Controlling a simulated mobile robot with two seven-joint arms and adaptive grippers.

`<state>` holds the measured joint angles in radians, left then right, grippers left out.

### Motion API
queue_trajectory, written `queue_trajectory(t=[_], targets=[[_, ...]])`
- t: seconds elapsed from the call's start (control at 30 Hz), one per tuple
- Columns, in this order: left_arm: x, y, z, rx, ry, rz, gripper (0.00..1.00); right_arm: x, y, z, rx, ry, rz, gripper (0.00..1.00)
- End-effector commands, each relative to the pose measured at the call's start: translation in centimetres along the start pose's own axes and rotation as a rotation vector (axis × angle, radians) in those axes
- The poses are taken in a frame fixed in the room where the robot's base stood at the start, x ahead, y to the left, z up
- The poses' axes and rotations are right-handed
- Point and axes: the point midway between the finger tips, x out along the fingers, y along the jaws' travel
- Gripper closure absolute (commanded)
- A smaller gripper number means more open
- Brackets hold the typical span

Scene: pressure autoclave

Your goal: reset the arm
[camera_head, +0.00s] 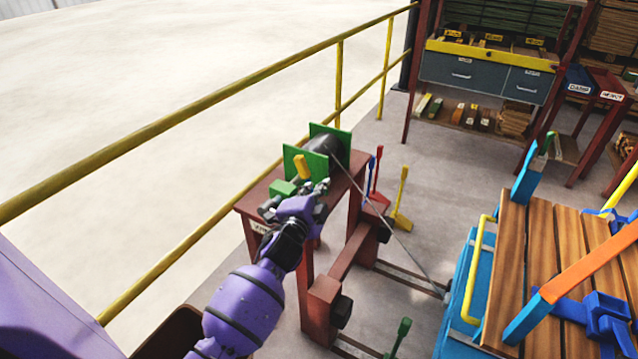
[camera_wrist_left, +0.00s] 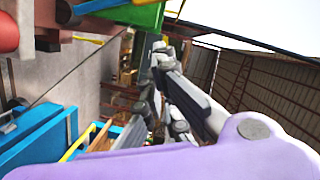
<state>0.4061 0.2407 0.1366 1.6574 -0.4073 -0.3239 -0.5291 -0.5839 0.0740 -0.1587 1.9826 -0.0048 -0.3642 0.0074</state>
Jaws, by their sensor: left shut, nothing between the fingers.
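My left arm, purple with dark joints, reaches up from the bottom of the head view. Its left gripper (camera_head: 314,190) is at the near side of a winch-like unit with green side plates (camera_head: 337,143) and a dark drum (camera_head: 325,146) on a red-brown stand. The gripper is shut and holds nothing. In the left wrist view the gripper (camera_wrist_left: 160,52) shows closed fingers, with a green part (camera_wrist_left: 140,14) just above it. Whether the gripper touches the green unit cannot be told. My right gripper is not in view.
A yellow railing (camera_head: 230,60) runs along the left. A blue cart with wooden planks (camera_head: 528,250) stands at the right. A cable (camera_head: 405,245) runs from the drum down toward the cart. Red and yellow levers (camera_head: 403,190) stand beside the stand. A drawer bench (camera_head: 480,75) is behind.

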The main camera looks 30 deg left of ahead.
Motion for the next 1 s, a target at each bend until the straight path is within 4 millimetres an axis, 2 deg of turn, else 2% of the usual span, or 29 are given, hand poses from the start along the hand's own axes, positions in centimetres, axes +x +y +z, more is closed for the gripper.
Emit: queue_trajectory(t=[0.57, 0.63, 0.7, 0.77, 0.87, 0.97, 1.0], targets=[[-0.1, 0.0, 0.1, -0.016, -0.001, 0.0, 1.0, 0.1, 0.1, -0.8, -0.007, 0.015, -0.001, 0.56], [-0.1, 0.0, 0.0, -0.073, 0.0, 0.004, 1.0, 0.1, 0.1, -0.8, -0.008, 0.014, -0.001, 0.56], [-0.4, 0.0, -1.7, -0.193, 0.026, 0.015, 1.0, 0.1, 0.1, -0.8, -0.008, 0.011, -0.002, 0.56], [-2.2, 2.1, -2.1, -0.309, 0.029, 0.064, 1.0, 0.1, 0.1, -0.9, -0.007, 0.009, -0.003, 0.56], [-5.9, 5.8, -1.6, -0.448, 0.007, 0.144, 1.0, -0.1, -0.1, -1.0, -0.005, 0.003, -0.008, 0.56], [-10.4, 9.8, -0.7, -0.575, -0.033, 0.228, 1.0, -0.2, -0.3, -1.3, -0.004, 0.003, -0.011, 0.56], [-12.4, 11.4, -0.2, -0.625, -0.057, 0.263, 1.0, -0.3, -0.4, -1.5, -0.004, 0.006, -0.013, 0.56]])
